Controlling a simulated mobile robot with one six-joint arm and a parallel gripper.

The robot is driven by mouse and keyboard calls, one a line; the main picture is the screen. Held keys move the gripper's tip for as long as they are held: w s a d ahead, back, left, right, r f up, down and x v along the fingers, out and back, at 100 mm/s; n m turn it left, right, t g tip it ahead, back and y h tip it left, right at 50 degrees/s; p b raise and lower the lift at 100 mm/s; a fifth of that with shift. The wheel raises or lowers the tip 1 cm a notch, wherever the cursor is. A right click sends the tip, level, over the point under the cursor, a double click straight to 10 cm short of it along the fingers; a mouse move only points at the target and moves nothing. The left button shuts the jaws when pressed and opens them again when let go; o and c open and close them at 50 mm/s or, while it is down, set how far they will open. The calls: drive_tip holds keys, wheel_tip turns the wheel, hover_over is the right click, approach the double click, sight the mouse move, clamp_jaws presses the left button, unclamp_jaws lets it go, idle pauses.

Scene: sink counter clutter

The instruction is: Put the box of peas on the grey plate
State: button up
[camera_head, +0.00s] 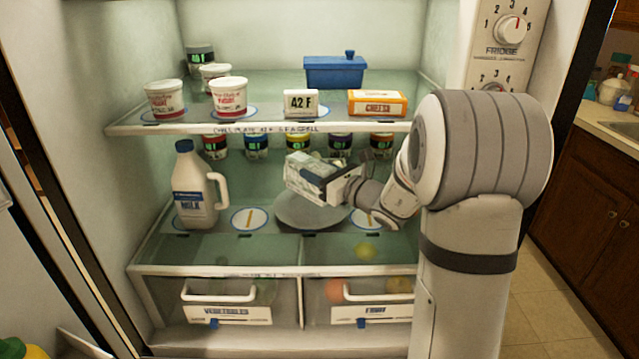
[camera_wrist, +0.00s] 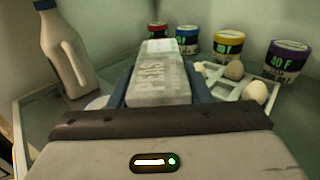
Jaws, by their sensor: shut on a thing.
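The box of peas (camera_wrist: 160,78), pale with "PEAS" lettering, is held between the fingers of my gripper (camera_wrist: 163,95) in the wrist view. In the head view my gripper (camera_head: 338,188) reaches in from the right, shut on the box of peas (camera_head: 306,168). The box is tilted and appears above the grey plate (camera_head: 300,215) on the middle fridge shelf. The gripper and box hide part of the plate's back. The exact gap between box and plate cannot be told.
A milk jug (camera_head: 194,190) stands left of the plate, and jars (camera_head: 256,146) line the back. An egg tray (camera_wrist: 235,87) lies right of the box in the wrist view. The upper shelf (camera_head: 270,127) is close above. Drawers (camera_head: 228,302) sit below.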

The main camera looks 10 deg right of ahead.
wheel_tip(320, 180, down, 4)
drive_tip(key=shift+r, duration=0.35)
drive_tip(key=shift+f+b, duration=0.4)
drive_tip(key=o, duration=1.3)
drive_tip(key=shift+r, duration=0.15)
